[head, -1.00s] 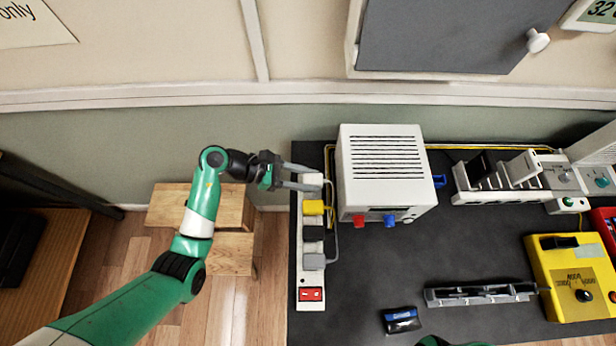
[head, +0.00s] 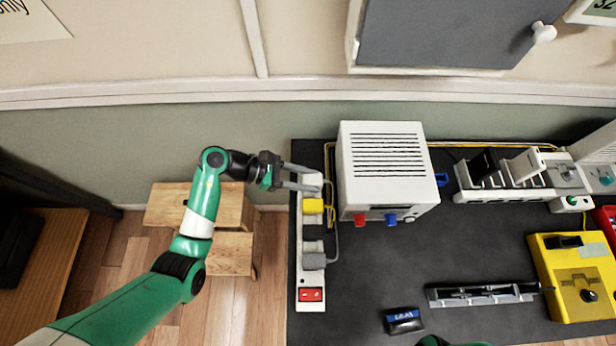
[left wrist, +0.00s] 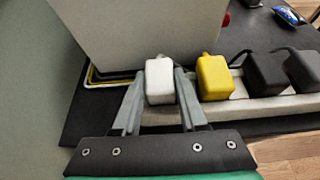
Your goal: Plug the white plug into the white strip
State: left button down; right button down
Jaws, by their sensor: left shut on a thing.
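The white strip (head: 312,292) lies along the left edge of the dark bench, with a red switch at its near end. The white plug (left wrist: 160,80) is at the strip's far end, between the fingers of my left gripper (left wrist: 159,88). It also shows beside the fingertips in the head view (head: 313,181). My left gripper (head: 312,180) is shut on it. The plug looks upright and level with its neighbour; its pins and the socket under it are hidden, so I cannot tell how deep it sits.
A yellow plug (left wrist: 215,77) stands close beside the white plug, with dark plugs (left wrist: 264,74) further along the strip. A white vented box (head: 385,165) stands just right of the strip. The bench centre is mostly clear, with a yellow meter (head: 575,277) at right.

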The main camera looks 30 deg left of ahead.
pick_arm(q)
jog(key=shift+c, duration=1.8)
grip_release()
jog(key=shift+f, duration=0.1)
jog(key=shift+a, duration=0.1)
jog(key=shift+s+a+r, duration=0.2)
jog(key=shift+a+r, duration=0.1)
jog(key=p+v, duration=0.2)
jog(key=v, duration=0.8)
jog(key=shift+s+a+p, duration=0.2)
jog(key=shift+s+p, duration=0.1)
jog(key=shift+p, duration=0.05)
jog(key=shift+d, duration=0.1)
